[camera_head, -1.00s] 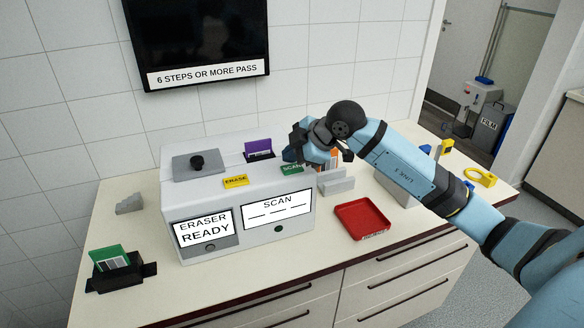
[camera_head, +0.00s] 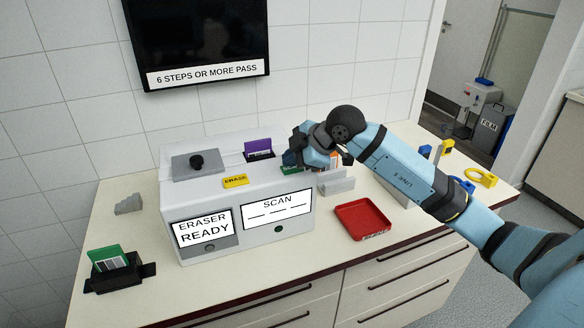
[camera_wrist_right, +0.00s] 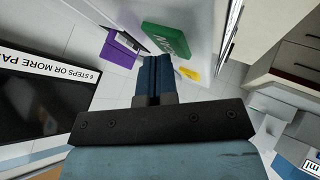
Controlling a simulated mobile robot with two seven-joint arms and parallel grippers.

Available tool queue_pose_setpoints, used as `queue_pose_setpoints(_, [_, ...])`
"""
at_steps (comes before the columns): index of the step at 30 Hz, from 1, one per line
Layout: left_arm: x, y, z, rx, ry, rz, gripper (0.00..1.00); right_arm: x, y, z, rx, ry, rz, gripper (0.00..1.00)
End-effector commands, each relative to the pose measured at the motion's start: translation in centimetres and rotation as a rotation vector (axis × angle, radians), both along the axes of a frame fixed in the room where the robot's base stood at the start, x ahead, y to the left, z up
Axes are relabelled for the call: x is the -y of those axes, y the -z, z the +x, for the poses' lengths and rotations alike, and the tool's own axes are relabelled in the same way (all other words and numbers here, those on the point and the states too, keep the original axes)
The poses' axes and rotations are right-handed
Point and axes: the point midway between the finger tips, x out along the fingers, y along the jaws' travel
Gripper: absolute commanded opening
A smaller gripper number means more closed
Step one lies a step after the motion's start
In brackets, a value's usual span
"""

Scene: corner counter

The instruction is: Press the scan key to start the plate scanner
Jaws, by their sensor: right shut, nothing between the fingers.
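The pale grey plate scanner (camera_head: 262,181) stands on the counter. Its lower right screen (camera_head: 277,206) reads SCAN above several dashes. The green scan key (camera_head: 288,169) is on its top at the right, mostly hidden by my right gripper in the head view. The key also shows in the right wrist view (camera_wrist_right: 165,39), just beyond the fingertips. My right gripper (camera_head: 292,160) is shut and empty, its fingers right over the key; I cannot tell whether they touch it. My left gripper is not in view.
A yellow erase key (camera_head: 235,181) sits left of the scan key. A purple plate (camera_head: 258,149) stands in a slot behind. The left screen (camera_head: 204,230) reads ERASER READY. A red tray (camera_head: 362,219) lies to the right, and a black holder with a green-topped plate (camera_head: 110,257) to the left.

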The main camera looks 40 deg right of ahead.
Motion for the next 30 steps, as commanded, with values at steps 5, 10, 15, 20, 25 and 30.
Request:
queue_pose_setpoints(5, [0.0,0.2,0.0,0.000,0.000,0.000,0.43,0.0,0.3,0.0,0.000,0.000,0.000,0.00])
queue_pose_setpoints(10, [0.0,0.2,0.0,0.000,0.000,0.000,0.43,0.0,0.4,0.0,-0.001,-0.001,0.000,0.00])
queue_pose_setpoints(15, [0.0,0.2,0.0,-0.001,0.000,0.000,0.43,0.0,0.4,0.0,-0.001,-0.001,0.000,0.00])
queue_pose_setpoints(20, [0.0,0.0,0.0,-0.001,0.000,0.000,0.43,0.0,0.1,0.0,-0.001,-0.001,0.000,0.00])
queue_pose_setpoints(25, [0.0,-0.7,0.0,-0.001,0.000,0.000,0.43,0.0,-0.9,0.0,0.000,0.000,0.000,0.00])
queue_pose_setpoints(30, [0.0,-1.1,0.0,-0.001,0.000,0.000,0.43,0.0,-1.4,0.0,-0.001,-0.001,0.000,0.00])
